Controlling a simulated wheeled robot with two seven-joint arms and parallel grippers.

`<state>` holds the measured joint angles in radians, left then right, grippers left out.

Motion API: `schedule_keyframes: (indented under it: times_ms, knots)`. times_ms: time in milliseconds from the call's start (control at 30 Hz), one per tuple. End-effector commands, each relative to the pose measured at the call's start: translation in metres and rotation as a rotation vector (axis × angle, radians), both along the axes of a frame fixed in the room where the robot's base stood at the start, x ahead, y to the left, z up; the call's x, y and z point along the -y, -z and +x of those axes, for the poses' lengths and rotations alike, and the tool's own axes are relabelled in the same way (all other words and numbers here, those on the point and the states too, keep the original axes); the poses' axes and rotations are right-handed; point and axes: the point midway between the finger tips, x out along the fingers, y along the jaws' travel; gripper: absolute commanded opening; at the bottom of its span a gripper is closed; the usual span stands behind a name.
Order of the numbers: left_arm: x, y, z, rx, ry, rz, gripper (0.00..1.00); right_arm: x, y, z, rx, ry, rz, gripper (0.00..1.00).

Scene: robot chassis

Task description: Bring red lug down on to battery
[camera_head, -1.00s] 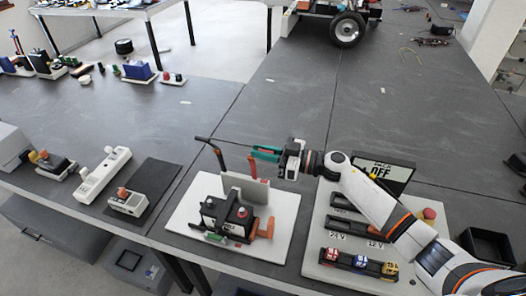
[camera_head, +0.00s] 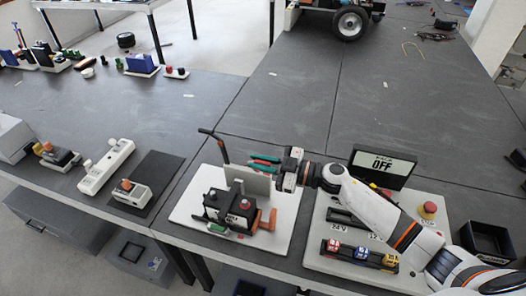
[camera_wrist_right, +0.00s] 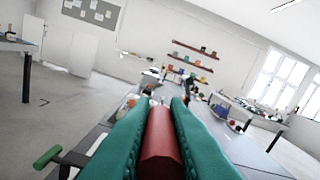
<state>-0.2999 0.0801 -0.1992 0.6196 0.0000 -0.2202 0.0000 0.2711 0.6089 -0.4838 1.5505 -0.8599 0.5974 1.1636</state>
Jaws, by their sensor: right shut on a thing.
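The battery (camera_head: 214,207) is a black block on a white board in the head view, with a red knob (camera_head: 244,204) on top. My right gripper (camera_head: 262,164) comes in from the right, above and behind the battery at the grey upright plate (camera_head: 257,185). Its green fingers are shut on a red cylindrical piece (camera_wrist_right: 161,145), which fills the gap between them in the right wrist view. I take this for the red lug or its lead; its lower end is hidden. My left gripper is not in view.
A black bent lead (camera_head: 214,141) stands left of the plate. An orange part (camera_head: 268,220) is beside the battery, and a green-handled tool (camera_head: 216,229) lies in front. The right panel has a display reading OFF (camera_head: 383,166) and a red button (camera_head: 428,209).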

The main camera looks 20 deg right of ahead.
Motion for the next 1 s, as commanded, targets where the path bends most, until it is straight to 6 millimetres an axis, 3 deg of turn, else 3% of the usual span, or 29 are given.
schedule_keyframes:
  times_ms: [500, 1000]
  knots:
    - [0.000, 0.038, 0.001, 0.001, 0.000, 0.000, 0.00, -0.030, 0.056, -0.044, 0.404, -0.003, -0.273, 0.00]
    - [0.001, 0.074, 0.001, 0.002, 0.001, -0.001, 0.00, -0.040, 0.101, -0.060, 0.654, -0.001, -0.443, 0.00]
